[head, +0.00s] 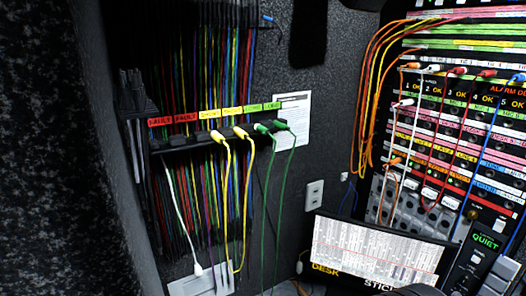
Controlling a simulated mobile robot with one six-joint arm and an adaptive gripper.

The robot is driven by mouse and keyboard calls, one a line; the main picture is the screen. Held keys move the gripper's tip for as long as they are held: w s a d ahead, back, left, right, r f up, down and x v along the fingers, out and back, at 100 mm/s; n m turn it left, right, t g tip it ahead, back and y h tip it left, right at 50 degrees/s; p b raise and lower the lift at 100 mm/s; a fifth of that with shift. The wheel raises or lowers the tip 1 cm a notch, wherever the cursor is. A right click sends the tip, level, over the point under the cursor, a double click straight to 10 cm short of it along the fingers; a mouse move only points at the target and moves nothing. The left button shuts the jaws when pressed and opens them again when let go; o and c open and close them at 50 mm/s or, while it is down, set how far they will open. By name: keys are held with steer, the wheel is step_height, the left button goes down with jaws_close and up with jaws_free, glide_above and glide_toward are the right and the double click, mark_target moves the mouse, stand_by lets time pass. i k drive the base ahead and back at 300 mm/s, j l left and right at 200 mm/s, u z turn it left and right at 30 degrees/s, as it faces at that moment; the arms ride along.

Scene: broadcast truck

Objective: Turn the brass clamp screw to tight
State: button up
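I cannot make out the brass clamp screw for certain in the head view. A small round knob (473,214) shows at the right, just above the black QUIET unit (486,241). It is too small to tell whether it is brass or a clamp screw. My gripper cannot be identified in this view.
A cable rack with a labelled strip (215,120) hangs on the left wall, with yellow, green and white leads dangling. A patch panel (455,130) with plugged cables fills the right. A tilted printed sheet or screen (375,252) stands in front of it.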

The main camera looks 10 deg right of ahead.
mark_target(472, 215)
steer(key=z, duration=1.15)
